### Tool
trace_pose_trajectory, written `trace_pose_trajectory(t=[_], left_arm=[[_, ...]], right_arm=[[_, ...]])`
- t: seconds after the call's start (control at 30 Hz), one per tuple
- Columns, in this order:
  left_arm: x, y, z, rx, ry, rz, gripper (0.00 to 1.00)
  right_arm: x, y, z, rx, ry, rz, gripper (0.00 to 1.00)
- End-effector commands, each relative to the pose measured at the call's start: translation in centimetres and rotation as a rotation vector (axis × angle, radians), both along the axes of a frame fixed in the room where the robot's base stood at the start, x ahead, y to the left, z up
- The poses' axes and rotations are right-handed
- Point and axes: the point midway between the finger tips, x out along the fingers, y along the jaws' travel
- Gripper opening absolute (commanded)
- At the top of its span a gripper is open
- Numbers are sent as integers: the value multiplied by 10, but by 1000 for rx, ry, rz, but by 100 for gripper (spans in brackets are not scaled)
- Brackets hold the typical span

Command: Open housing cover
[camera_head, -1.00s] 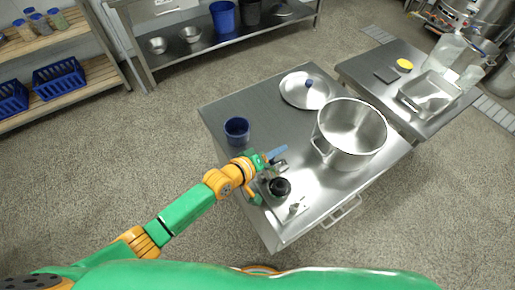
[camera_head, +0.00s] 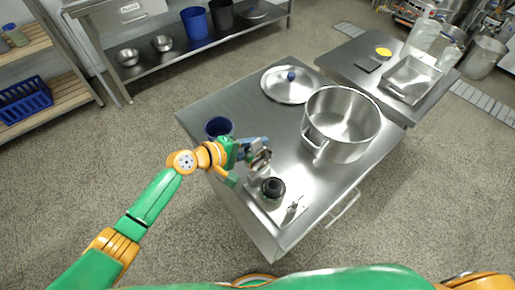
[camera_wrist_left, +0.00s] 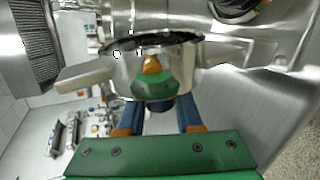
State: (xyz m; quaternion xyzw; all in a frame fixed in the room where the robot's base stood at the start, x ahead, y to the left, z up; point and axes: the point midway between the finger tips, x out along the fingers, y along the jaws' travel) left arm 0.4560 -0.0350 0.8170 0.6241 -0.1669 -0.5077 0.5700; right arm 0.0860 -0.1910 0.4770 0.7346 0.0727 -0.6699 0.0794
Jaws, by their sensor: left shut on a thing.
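The small metal mill stands on a plate near the front corner of the steel table, with a black round knob (camera_head: 273,187) on it. A shiny housing cover (camera_head: 260,163) sits beside the knob, at my left gripper (camera_head: 264,147). My left gripper's blue fingers are shut on the cover, reaching in from the left. In the left wrist view the polished cover (camera_wrist_left: 150,80) with a dark rim stands in front of the gripper (camera_wrist_left: 158,115) and mirrors it. The exact grip point and any hinge are hidden. My right gripper is out of view.
A blue cup (camera_head: 219,127) stands close behind my left gripper. A small tool (camera_head: 292,210) lies right of the mill. Bare tabletop lies behind the cup.

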Motion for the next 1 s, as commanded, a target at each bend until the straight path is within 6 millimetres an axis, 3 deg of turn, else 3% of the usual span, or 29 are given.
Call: trace_pose_trajectory(t=[0.5,0.53,0.63,0.9,1.0], left_arm=[[0,0,-1,-8,15,-2,0],[0,0,-1,-8,15,-2,39],[0,0,-1,-9,15,-1,64],[0,1,-1,-9,15,-1,64],[-4,9,4,-8,14,0,64]], right_arm=[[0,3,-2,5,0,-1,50],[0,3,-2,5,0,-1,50],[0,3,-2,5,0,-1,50],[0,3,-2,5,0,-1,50],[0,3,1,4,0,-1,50]])
